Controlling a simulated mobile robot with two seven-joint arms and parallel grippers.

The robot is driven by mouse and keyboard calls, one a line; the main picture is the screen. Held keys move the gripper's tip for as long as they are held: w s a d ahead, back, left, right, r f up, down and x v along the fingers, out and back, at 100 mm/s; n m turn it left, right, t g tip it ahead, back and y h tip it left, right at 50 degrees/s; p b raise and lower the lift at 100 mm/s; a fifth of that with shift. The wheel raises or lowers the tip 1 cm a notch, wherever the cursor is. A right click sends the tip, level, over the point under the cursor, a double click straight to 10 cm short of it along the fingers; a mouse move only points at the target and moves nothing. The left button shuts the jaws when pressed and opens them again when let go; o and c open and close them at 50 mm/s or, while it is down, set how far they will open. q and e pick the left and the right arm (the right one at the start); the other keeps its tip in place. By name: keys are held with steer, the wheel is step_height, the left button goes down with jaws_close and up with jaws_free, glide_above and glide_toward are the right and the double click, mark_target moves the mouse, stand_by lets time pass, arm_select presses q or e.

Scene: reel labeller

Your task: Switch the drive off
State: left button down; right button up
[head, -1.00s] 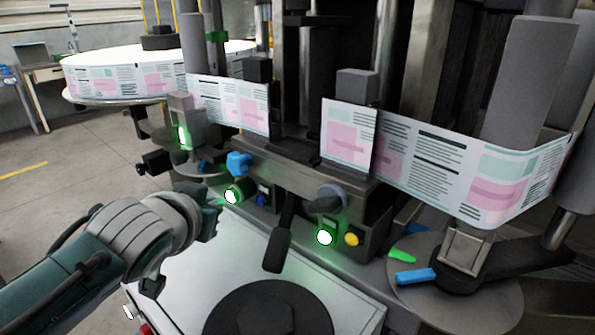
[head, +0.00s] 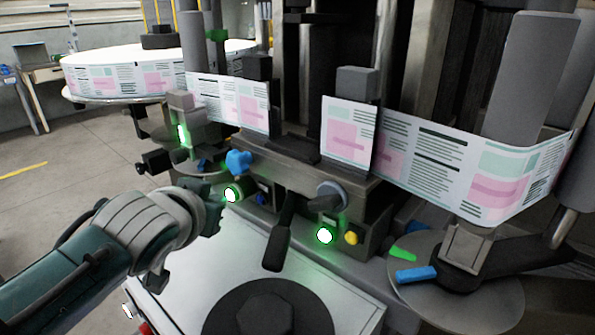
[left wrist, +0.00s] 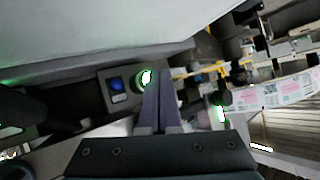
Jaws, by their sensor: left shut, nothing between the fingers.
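A small control box on the machine front carries a lit green button (head: 230,195) and a blue button (head: 262,200) to its right. Both also show in the left wrist view, the green one (left wrist: 144,79) partly behind my fingertips and the blue one (left wrist: 117,85) beside it. My left gripper (head: 216,196) is shut and empty, its tips just left of the lit green button; I cannot tell whether they touch. A second box has a dark rotary knob (head: 328,197), another lit green button (head: 325,237) and a yellow button (head: 352,238). My right gripper is not in view.
A black lever (head: 279,236) hangs between the two boxes. A blue knob (head: 238,161) sits above the left box. The printed label web (head: 450,170) runs across the machine. A white panel (head: 200,285) with a black disc lies below.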

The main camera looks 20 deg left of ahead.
arm_select(q)
steer(key=shift+w+d+b, duration=0.25)
steer(key=shift+w+b, duration=0.1)
steer(key=shift+w, duration=0.2)
stand_by(0.7)
stand_by(0.3)
steer(key=shift+s+a+r+p, duration=0.15)
steer(key=shift+s+p, duration=0.2)
steer(key=shift+p, duration=0.1)
steer(key=shift+s+a+p, duration=0.15)
steer(key=shift+s+p, duration=0.15)
steer(key=shift+s, duration=0.1)
steer(key=shift+s+a+p, duration=0.25)
steer(key=shift+s+p, duration=0.25)
steer(key=shift+s, duration=0.1)
steer(key=shift+s+a+p, duration=0.25)
steer(key=shift+s+p, duration=0.15)
steer(key=shift+s, duration=0.2)
steer(key=shift+s+a+p, duration=0.25)
steer(key=shift+s+p, duration=0.1)
steer(key=shift+s, duration=0.2)
steer(key=shift+s+a, duration=0.25)
steer(key=shift+s, duration=0.35)
